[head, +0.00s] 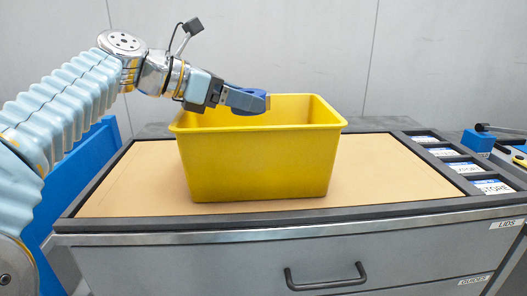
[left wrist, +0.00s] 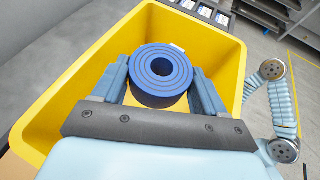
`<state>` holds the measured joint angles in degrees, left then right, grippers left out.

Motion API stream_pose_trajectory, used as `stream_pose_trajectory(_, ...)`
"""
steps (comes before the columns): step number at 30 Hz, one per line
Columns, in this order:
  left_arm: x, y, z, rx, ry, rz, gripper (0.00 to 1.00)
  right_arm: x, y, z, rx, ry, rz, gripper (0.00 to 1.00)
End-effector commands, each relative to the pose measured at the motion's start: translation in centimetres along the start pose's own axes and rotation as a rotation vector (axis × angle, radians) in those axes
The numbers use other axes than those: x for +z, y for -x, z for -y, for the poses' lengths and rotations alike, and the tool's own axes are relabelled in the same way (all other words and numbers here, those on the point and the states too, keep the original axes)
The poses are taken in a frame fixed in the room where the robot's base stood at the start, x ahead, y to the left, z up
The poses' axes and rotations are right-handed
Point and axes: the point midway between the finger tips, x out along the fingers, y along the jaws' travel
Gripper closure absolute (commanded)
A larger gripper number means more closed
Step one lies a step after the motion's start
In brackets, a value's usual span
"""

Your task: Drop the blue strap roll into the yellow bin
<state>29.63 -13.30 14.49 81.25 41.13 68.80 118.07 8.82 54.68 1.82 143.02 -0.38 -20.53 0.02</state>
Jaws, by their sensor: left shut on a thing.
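The blue strap roll (left wrist: 161,78) is held between the two fingers of my left gripper (left wrist: 160,92), with its spiral end facing the left wrist camera. In the head view my left gripper (head: 252,99) reaches in from the left at the height of the bin's rim, and only part of the roll (head: 262,103) shows there. The yellow bin (head: 255,165) stands on the tan top of a grey drawer cabinet. In the left wrist view the roll is over the bin's opening, inside the yellow rim (left wrist: 237,75). My right gripper is in neither view.
The cabinet (head: 205,262) has a drawer handle (head: 326,278) at its front. Labelled compartments (head: 468,168) line the right side of the top, with a blue object (head: 478,140) beyond them. Bare tan surface lies on both sides of the bin.

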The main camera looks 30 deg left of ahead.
Motion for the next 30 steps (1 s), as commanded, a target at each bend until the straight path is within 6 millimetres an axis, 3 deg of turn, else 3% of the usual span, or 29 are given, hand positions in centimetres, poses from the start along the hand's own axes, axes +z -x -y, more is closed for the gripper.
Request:
stream_pose_trajectory(2,0.0,0.0,0.0,0.0,0.0,0.0,0.61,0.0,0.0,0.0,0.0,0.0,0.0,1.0)
stream_pose_trajectory(3,0.0,0.0,0.0,0.0,0.0,0.0,0.23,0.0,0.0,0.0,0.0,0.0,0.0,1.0)
stream_pose_trajectory(8,0.0,0.0,0.0,0.0,0.0,0.0,0.0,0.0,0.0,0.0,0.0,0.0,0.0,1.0)
stream_pose_trajectory(15,0.0,0.1,0.0,0.0,0.001,-0.001,0.0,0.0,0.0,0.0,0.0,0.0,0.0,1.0)
stream_pose_trajectory(19,0.0,1.3,-0.1,0.002,0.001,0.0,0.0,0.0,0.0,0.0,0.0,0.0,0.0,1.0)
stream_pose_trajectory(30,0.1,9.9,-0.1,0.003,-0.001,0.002,0.0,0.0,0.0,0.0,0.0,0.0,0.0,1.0)
